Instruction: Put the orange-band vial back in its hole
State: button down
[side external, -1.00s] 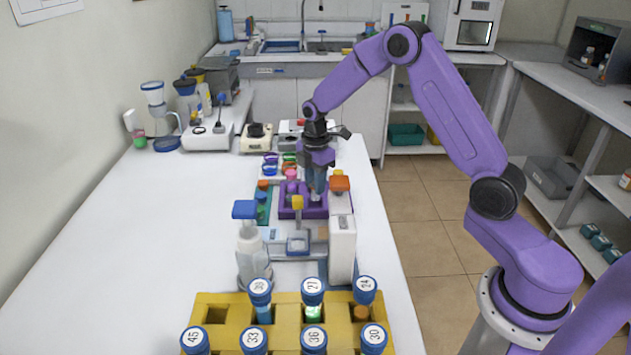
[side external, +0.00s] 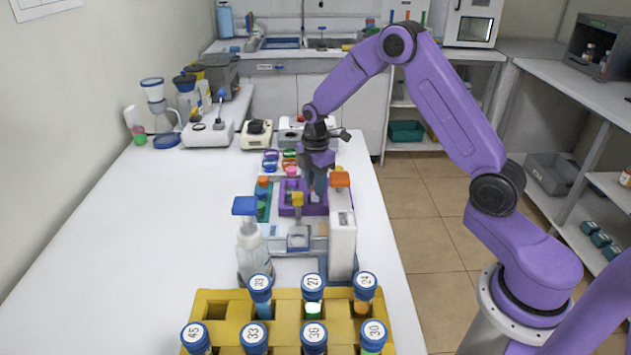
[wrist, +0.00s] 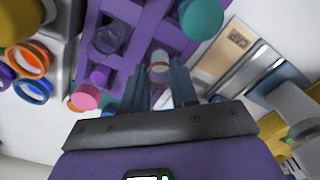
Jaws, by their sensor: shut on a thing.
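The orange-band vial (wrist: 159,66) shows in the wrist view between my fingertips. It is a clear vial with a thin orange-brown ring near its top. My gripper (wrist: 170,88) is shut on it, and the fingers hide its lower part. The purple rack (wrist: 137,14) with square openings lies directly under and beyond the fingertips. In the side view my gripper (side external: 318,190) points down over the right part of the purple rack (side external: 288,211). The vial is not distinct there, and I cannot tell whether its bottom is inside a hole.
A pink-capped item (wrist: 86,96) and a teal round cap (wrist: 201,18) are close to the fingers. A white instrument with an orange top (side external: 341,240) stands just in front. A yellow rack (side external: 237,308) of blue-capped vials is nearest the camera. The table's left side is clear.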

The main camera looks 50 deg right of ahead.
jog(key=shift+f, duration=0.65)
dwell(0.8)
jog(key=c, duration=0.8)
grip_release()
